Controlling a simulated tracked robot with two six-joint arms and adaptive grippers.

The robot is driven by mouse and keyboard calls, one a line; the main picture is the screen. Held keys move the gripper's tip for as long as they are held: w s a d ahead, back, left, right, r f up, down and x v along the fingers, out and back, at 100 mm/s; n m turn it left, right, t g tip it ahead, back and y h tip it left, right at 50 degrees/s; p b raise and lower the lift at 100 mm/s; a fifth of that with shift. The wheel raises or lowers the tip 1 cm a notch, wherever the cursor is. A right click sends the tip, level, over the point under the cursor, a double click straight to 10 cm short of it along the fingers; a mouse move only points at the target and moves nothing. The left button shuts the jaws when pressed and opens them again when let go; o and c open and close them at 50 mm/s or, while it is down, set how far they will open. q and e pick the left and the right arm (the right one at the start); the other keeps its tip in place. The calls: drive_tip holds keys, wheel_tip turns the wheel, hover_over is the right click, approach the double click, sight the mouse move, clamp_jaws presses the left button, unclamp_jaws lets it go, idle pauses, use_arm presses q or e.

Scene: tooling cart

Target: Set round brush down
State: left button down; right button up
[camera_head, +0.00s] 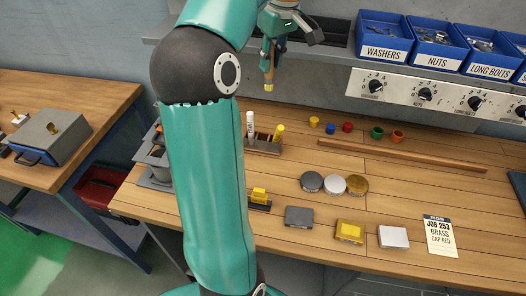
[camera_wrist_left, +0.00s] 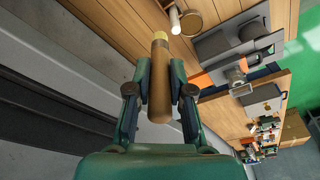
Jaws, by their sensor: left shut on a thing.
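The round brush (camera_head: 269,76) has a wooden handle and a short yellow tip that points down. My left gripper (camera_head: 274,42) is shut on its handle and holds it in the air above the back of the wooden workbench (camera_head: 290,230). In the left wrist view the brush (camera_wrist_left: 160,62) lies between the two fingers of my left gripper (camera_wrist_left: 160,88), its yellow tip beyond them. A dark holder (camera_head: 265,148) stands on the bench below, with a white upright item (camera_head: 250,125) and a yellow one (camera_head: 278,133) in it. My right gripper is not in view.
Blue bins (camera_head: 384,36) and a knob panel (camera_head: 440,95) line the back. Small coloured cups, a wooden strip (camera_head: 410,156), several round discs, blocks and a job card (camera_head: 438,236) lie on the bench. My teal arm hides part of the bench's left side.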

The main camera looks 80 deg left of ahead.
use_arm(q)
drive_tip(key=shift+s+a+f, duration=0.2)
drive_tip(key=shift+s+f, duration=0.05)
drive_tip(key=shift+s, duration=0.3)
drive_tip(key=shift+s+a+f+b, duration=0.1)
drive_tip(key=shift+f+b, duration=0.3)
drive_tip(key=shift+f, duration=4.6)
drive_tip(key=shift+s+f+b, duration=0.1)
drive_tip(key=shift+f+b, duration=0.3)
drive_tip(key=shift+f, duration=4.6)
drive_tip(key=shift+f, duration=0.15)
drive_tip(key=c, duration=1)
unclamp_jaws()
drive_tip(key=shift+c, duration=0.2)
